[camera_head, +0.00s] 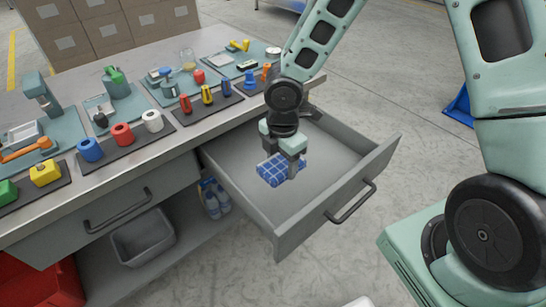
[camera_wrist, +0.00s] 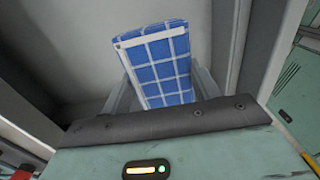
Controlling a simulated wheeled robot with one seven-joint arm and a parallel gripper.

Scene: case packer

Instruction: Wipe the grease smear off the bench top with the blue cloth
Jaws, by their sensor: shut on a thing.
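The blue cloth (camera_head: 273,173), with a white check pattern, is in the open drawer (camera_head: 330,217) under the bench. It also shows large in the wrist view (camera_wrist: 163,62). My gripper (camera_head: 284,160) reaches down into the drawer with its fingers shut on the cloth, one on each side in the wrist view (camera_wrist: 163,90). I cannot tell whether the cloth touches the drawer floor. The bench top (camera_head: 105,190) is grey and crowded. I cannot make out a grease smear on it; objects and my arm hide parts.
Mats with coloured parts, including a blue part (camera_head: 90,150) and a red part (camera_head: 122,134), line the bench. A grey bin (camera_head: 143,238) and spray bottles (camera_head: 214,198) sit on the lower shelf. Cardboard boxes (camera_head: 110,25) stand behind. A narrow front bench strip is clear.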

